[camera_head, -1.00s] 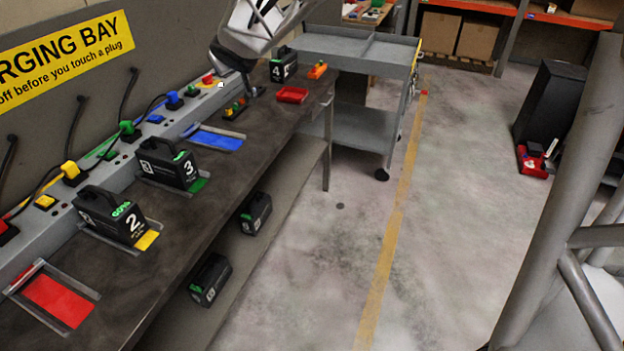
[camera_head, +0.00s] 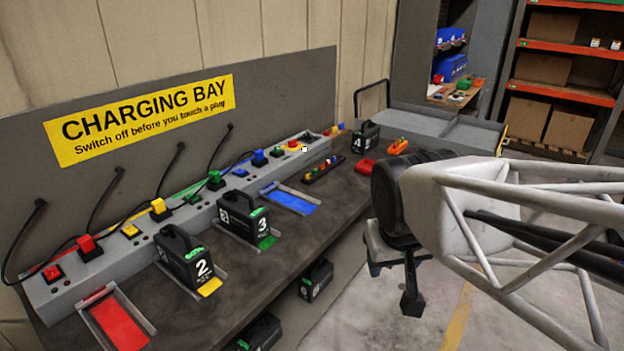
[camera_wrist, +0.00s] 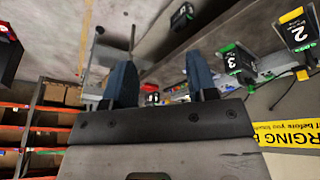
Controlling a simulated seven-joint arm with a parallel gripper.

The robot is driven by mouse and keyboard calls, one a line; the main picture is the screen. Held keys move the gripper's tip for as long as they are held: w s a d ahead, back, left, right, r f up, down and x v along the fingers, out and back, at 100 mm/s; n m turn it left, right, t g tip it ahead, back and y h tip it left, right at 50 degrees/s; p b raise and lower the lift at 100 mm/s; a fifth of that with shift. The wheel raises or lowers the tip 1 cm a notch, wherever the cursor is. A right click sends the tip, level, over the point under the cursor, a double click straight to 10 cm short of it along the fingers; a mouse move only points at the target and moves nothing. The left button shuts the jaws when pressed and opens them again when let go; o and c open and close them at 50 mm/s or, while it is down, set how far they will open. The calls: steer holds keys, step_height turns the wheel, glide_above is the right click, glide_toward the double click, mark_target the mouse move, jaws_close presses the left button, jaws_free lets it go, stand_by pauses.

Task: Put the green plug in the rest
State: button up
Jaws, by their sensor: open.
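The green plug (camera_head: 215,180) sits on the grey charging rail (camera_head: 70,296), between the yellow plug (camera_head: 158,208) and the blue plug (camera_head: 258,157). A black cable rises from the green plug to the wall panel. Which part is the rest is not clear; a green strip (camera_head: 184,192) runs along the rail behind the plugs. My gripper (camera_head: 400,278) is off the bench's front edge, to the right of the plug and well apart from it. In the wrist view, its two blue-grey fingers (camera_wrist: 161,84) are spread with nothing between them.
Batteries 2 (camera_head: 187,262) and 3 (camera_head: 242,219) stand on the bench before the rail. A red plug (camera_head: 87,246) is at the left end. A red tray (camera_head: 365,167) and battery 4 (camera_head: 366,137) are at the far end. A grey cart (camera_head: 440,127) stands beyond.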

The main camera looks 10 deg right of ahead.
steer(key=shift+g+y, duration=0.4)
steer(key=shift+g, duration=0.2)
steer(key=s, duration=0.1)
steer(key=s+f, duration=0.1)
steer(key=s, duration=0.1)
steer(key=s+a, duration=0.1)
steer(key=shift+s+f, duration=0.2)
steer(key=shift+s, duration=0.15)
